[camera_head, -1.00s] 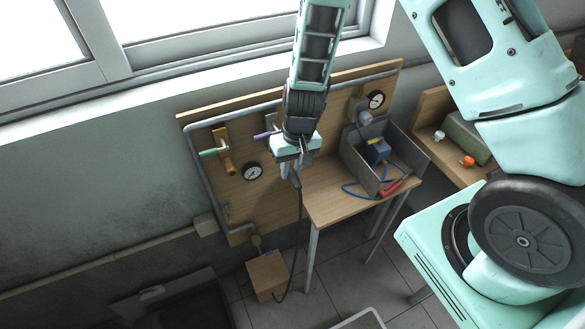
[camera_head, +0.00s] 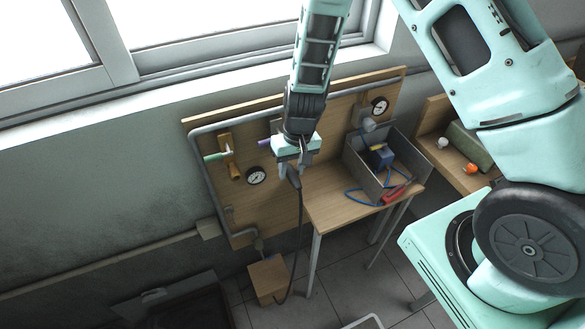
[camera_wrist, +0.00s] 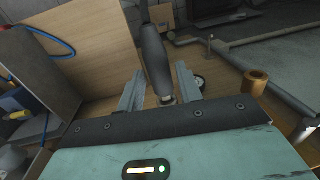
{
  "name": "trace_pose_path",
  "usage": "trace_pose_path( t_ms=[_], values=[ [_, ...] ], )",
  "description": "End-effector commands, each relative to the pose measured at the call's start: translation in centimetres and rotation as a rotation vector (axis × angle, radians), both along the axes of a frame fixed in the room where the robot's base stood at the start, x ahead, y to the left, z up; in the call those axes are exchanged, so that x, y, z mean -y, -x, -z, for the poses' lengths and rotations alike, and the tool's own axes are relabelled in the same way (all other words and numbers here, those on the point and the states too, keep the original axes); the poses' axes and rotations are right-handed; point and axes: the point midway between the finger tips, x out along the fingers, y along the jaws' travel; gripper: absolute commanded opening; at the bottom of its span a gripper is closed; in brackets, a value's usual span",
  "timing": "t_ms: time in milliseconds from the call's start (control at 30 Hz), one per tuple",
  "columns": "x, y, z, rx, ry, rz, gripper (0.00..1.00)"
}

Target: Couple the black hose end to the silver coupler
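My gripper (camera_head: 293,168) is in front of the wooden wall board (camera_head: 280,205), left of the small table. In the wrist view my gripper's fingers (camera_wrist: 160,88) stand on either side of the black hose end (camera_wrist: 155,62) and hold it. Its metal tip points toward the palm side of the picture. In the head view the black hose end (camera_head: 294,178) hangs below the gripper, its hose running down to a wooden box. A silver cylinder (camera_wrist: 305,130) at the wrist view's right edge may be the silver coupler; I cannot confirm it. In the head view my gripper and arm cover part of the board.
A brass fitting (camera_head: 235,173) and a gauge (camera_head: 256,175) are on the board's left part; a second gauge (camera_head: 379,105) is at right. A grey bin (camera_head: 400,165) with a blue hose stands on the table (camera_head: 340,212). The wooden box (camera_head: 267,278) is on the floor.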

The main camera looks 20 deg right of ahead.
Motion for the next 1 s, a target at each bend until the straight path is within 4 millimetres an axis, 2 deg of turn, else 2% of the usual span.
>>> trace_pose_path(
  t_ms=[300,467,667,1000],
  values=[
    [0.0,0.0,0.0,0.001,0.0,0.001,0.47],
    [0.1,-0.2,-0.9,0.005,0.0,0.0,0.47],
    [0.5,-0.1,-4.2,0.007,0.0,-0.001,0.47],
    [1.5,-0.1,-11.5,0.007,-0.001,0.0,0.47]
  ],
)
